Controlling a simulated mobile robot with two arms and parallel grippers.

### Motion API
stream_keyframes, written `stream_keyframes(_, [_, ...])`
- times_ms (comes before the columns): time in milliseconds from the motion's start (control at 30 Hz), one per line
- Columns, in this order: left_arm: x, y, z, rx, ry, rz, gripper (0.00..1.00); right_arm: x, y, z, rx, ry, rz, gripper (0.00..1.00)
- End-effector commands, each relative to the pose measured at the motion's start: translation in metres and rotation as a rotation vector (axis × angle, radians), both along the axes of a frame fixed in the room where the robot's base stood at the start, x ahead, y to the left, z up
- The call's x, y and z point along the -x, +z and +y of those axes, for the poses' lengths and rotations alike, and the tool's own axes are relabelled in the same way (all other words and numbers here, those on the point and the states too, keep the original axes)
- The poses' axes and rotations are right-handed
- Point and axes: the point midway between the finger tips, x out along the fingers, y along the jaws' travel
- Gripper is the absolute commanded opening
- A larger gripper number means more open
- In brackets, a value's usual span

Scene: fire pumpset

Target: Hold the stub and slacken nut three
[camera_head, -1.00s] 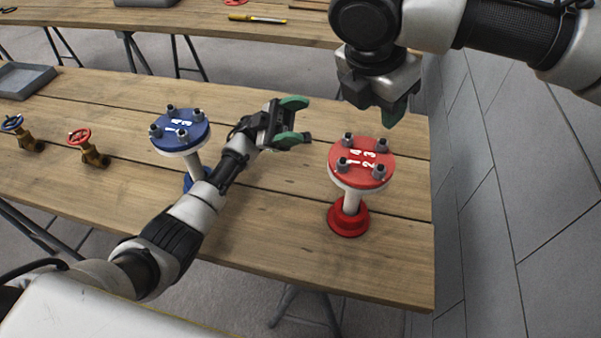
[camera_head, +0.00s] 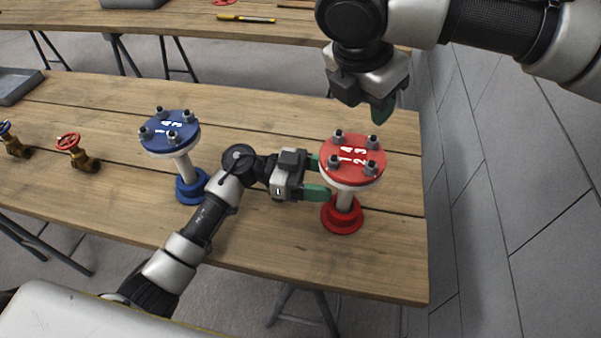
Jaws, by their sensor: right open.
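The red-topped stub (camera_head: 343,197) stands upright on the table, with a white neck, red base and numbered red flange carrying several grey nuts. Nut three (camera_head: 372,142) appears to be the far right one, beside the painted 3. My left gripper (camera_head: 322,178) is open, its green fingers level and pointing at the neck just under the flange. The far finger is partly hidden by the flange; I cannot tell if either touches. My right gripper (camera_head: 366,108) is open and empty, above and behind the flange, pointing down.
A blue-topped stub (camera_head: 171,135) stands to the left, close to my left forearm. Valves with a red handwheel (camera_head: 69,142) and a blue handwheel (camera_head: 5,127) lie farther left, near a grey tray (camera_head: 17,85). A grey wall (camera_head: 500,190) runs along the right.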

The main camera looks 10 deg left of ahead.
Motion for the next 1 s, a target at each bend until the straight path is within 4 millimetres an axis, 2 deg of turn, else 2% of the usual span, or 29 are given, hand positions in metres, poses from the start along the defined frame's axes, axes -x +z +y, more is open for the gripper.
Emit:
stream_keyframes(100, [0.0, 0.001, -0.022, 0.005, -0.001, -0.001, 0.62, 0.0, 0.0, 0.0, 0.0, 0.0, 0.0, 0.43])
stream_keyframes(300, [0.0, 0.0, -0.043, 0.002, -0.001, 0.0, 0.62, 0.0, 0.0, 0.0, 0.0, 0.0, 0.0, 0.43])
stream_keyframes(700, [0.0, 0.0, -0.049, 0.0, 0.0, 0.0, 0.61, 0.0, 0.0, 0.0, 0.0, 0.0, 0.0, 0.43])
stream_keyframes(1000, [0.0, 0.0, -0.049, 0.0, 0.0, -0.001, 0.15, 0.0, 0.0, 0.0, 0.0, 0.0, 0.0, 0.43])
